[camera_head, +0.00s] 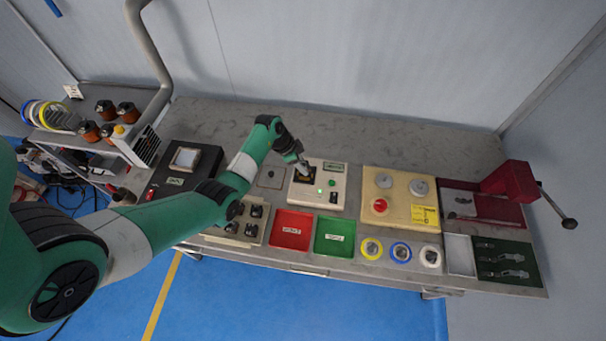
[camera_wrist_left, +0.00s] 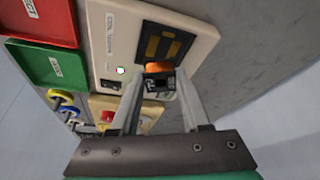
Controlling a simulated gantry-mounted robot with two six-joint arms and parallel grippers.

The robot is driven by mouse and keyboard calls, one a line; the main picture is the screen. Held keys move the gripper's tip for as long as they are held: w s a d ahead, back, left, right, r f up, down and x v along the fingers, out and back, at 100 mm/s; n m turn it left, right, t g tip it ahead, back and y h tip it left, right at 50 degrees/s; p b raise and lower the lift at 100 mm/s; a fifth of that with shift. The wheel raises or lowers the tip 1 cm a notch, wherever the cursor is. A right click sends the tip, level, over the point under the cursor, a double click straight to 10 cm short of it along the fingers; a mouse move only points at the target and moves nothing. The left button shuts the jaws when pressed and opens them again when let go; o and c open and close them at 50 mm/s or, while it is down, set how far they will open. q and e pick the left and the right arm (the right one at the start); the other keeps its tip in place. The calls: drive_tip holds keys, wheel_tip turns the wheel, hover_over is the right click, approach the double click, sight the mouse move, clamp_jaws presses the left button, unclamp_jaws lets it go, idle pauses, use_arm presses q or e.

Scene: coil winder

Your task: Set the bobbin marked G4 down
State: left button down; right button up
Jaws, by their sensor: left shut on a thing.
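My left gripper (camera_head: 305,170) reaches down over the cream coil tester (camera_head: 335,178) on the bench. In the left wrist view its fingers (camera_wrist_left: 160,90) are shut on a small bobbin (camera_wrist_left: 157,68) with an orange winding and a dark square end. I cannot read a G4 mark on it. The bobbin is right at the near edge of the tester's black recess (camera_wrist_left: 170,38), which has brownish-yellow pads; whether it touches cannot be told. In the head view the gripper hides the bobbin. My right gripper is in neither view.
A red tray (camera_head: 291,230) and a green tray (camera_head: 334,236) lie in front of the tester. A holder with several dark parts (camera_head: 247,217) stands left of them. A yellow panel (camera_head: 398,205) is at right. Several orange bobbins (camera_head: 106,110) stand on the left shelf. The bench back is clear.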

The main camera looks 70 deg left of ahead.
use_arm(q)
drive_tip(key=shift+w+a+f, duration=0.15)
drive_tip(key=shift+w+f, duration=0.05)
drive_tip(key=shift+f, duration=0.05)
drive_tip(key=shift+w+f+b, duration=0.15)
drive_tip(key=shift+f+b, duration=0.15)
drive_tip(key=shift+f, duration=0.05)
wheel_tip(320, 180, down, 3)
drive_tip(key=shift+r+b, duration=0.1)
drive_tip(key=shift+b, duration=0.55)
drive_tip(key=shift+a, duration=0.1)
drive_tip(key=shift+c, duration=1.9)
unclamp_jaws()
